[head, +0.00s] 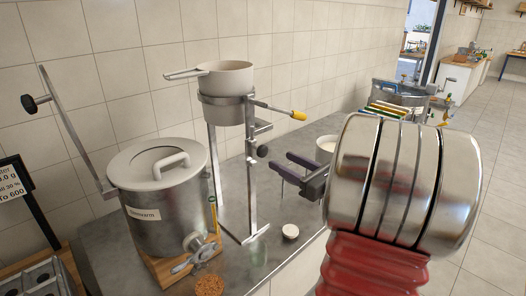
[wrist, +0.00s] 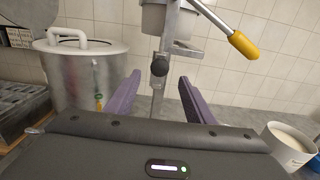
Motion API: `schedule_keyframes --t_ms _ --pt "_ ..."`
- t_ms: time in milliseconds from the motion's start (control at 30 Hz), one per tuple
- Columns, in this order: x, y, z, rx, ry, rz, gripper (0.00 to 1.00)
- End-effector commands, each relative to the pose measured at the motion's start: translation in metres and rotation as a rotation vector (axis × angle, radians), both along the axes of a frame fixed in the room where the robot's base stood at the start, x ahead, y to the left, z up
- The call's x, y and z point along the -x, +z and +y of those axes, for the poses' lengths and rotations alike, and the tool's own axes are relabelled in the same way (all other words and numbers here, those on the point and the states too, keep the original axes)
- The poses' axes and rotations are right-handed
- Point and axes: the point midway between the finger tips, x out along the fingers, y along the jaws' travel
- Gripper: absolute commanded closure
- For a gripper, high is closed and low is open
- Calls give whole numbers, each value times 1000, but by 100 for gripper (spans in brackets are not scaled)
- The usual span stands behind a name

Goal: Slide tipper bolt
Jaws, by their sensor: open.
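The tipper is a metal stand (head: 212,165) with a pale pot (head: 226,78) held in a ring at its top. A lever with a yellow handle (head: 298,115) sticks out to the right; the handle also shows in the wrist view (wrist: 243,44). A black knob (head: 262,151), apparently the bolt's, sits on the post below the lever. My gripper (head: 283,160) is open and empty, its purple fingers pointing at the post. In the wrist view the knob (wrist: 160,67) appears between the fingertips, seemingly just beyond them. The bolt's shaft is not clear.
A lidded steel tank (head: 160,203) with a honey gate (head: 195,250) stands left of the tipper. A small white lid (head: 290,231) lies on the counter (head: 265,255). A white cup (wrist: 290,146) stands at right in the wrist view. The tiled wall is behind.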

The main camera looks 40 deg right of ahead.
Motion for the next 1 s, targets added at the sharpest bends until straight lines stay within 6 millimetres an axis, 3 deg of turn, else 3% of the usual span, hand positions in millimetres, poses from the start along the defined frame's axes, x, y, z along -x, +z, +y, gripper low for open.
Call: schedule_keyframes --t_ms 600,800,1000 --pt "-88 -1 2 0 1 1 51" --pt "-101 0 2 0 -2 0 51" --pt "-102 0 2 0 -2 1 51"
